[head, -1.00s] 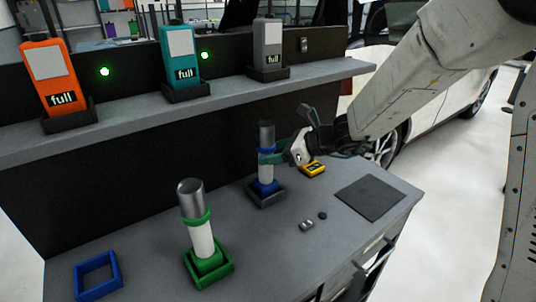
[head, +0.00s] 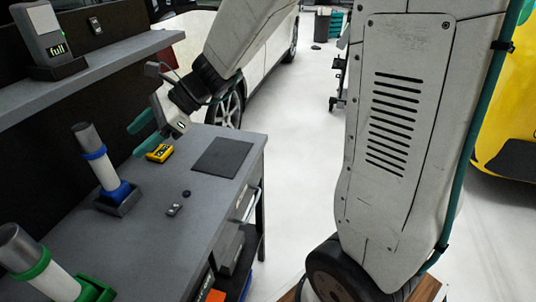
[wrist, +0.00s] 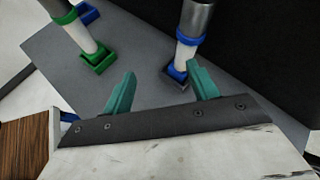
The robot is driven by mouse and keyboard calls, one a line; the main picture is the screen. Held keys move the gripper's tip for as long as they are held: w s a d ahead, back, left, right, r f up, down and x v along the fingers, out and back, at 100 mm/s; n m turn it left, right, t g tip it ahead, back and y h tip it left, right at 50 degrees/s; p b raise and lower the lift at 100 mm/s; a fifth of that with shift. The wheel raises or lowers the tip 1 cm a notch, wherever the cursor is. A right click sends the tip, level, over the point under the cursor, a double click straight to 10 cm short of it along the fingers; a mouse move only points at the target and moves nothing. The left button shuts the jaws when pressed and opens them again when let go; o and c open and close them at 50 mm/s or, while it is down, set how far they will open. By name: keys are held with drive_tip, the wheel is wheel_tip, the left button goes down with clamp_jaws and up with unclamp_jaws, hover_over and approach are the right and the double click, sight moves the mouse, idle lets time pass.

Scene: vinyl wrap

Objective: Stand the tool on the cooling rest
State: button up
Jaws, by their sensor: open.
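A tool with a white barrel, dark nozzle and blue collar (head: 97,158) stands in a dark square rest (head: 112,209), its blue foot inside the walls. It looks upright; it also shows in the wrist view (wrist: 186,51). Another tool with a green collar (head: 40,268) stands at the lower left with its foot in a green square rest (head: 97,289). My gripper (head: 135,141) is open and empty, to the right of the blue-collared tool and apart from it. In the wrist view its fingers (wrist: 161,80) are spread, with nothing between them.
A yellow device (head: 159,153) lies on the bench below my gripper. A dark mat (head: 222,156) and small grey and dark pieces (head: 174,209) lie to the right. A shelf (head: 110,68) holds a grey "full" unit (head: 45,40). A blue square frame (wrist: 88,12) shows in the wrist view.

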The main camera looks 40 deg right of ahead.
drive_tip(key=s+d+r+n+g+h, duration=0.1)
drive_tip(key=s+d+n+h, duration=0.1)
drive_tip(key=s+n, duration=0.4)
drive_tip(key=s+d+r+n+g+h, duration=0.15)
drive_tip(key=s+n, duration=0.25)
drive_tip(key=s, duration=0.4)
drive_tip(key=s+d+n+h, duration=0.8)
drive_tip(key=s+d, duration=0.4)
drive_tip(key=shift+f+n+t, duration=0.35)
drive_tip(key=shift+n, duration=0.05)
